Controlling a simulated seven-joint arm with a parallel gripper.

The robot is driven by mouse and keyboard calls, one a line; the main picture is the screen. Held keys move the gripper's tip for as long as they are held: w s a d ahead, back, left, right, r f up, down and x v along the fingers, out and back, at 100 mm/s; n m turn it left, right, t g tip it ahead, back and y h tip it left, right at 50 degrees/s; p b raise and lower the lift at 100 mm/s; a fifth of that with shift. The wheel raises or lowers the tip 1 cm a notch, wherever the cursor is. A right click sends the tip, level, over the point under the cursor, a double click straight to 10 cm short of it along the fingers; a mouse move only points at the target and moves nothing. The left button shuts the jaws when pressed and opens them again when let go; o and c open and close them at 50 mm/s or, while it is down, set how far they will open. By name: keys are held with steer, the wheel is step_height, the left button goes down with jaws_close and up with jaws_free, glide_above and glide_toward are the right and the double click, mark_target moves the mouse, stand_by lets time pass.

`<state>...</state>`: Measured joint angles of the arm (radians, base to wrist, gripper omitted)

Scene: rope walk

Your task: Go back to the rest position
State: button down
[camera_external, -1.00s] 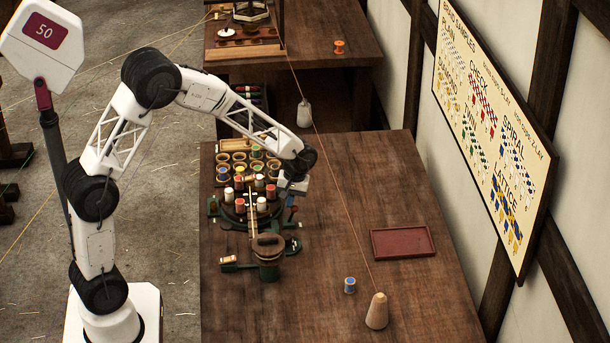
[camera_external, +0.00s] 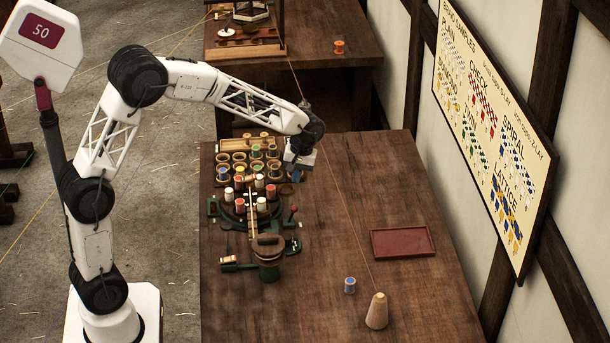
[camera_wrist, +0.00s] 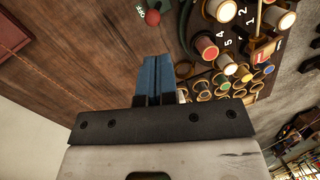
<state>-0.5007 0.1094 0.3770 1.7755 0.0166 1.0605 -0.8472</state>
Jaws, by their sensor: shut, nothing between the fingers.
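My gripper (camera_external: 299,164) hangs above the right side of the spool stand on the wooden table, apart from the things below it. In the wrist view its two blue fingers (camera_wrist: 153,77) are pressed together with nothing between them. Below and left of it in the outside view stands a round green braiding stand (camera_external: 240,212) with several coloured bobbins on it. A small red-knobbed lever (camera_external: 293,210) stands at the stand's right; the red knob also shows in the wrist view (camera_wrist: 152,17).
A rack of round cups (camera_external: 224,172) lies behind the stand. A dark red tray (camera_external: 402,242), a blue spool (camera_external: 350,285) and a wooden cone (camera_external: 377,311) with a thread running up from it stand on the right. The table between is clear.

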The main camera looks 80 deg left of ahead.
steer(key=shift+r, duration=0.15)
steer(key=s+d+r+m+t, duration=0.1)
steer(key=s+d+r+m, duration=0.4)
steer(key=d, duration=0.6)
steer(key=s+d+r+m+t, duration=0.1)
steer(key=s+d+r+m, duration=0.2)
steer(key=s+d+r, duration=0.65)
steer(key=s+d+m+t, duration=0.1)
steer(key=s+d+m, duration=0.2)
steer(key=s+d, duration=0.4)
steer(key=s+d+f+m+t, duration=0.1)
steer(key=s+d+m, duration=0.3)
steer(key=s+d, duration=0.3)
steer(key=s, duration=0.5)
steer(key=shift+d+m+y, duration=0.3)
steer(key=shift+y, duration=0.1)
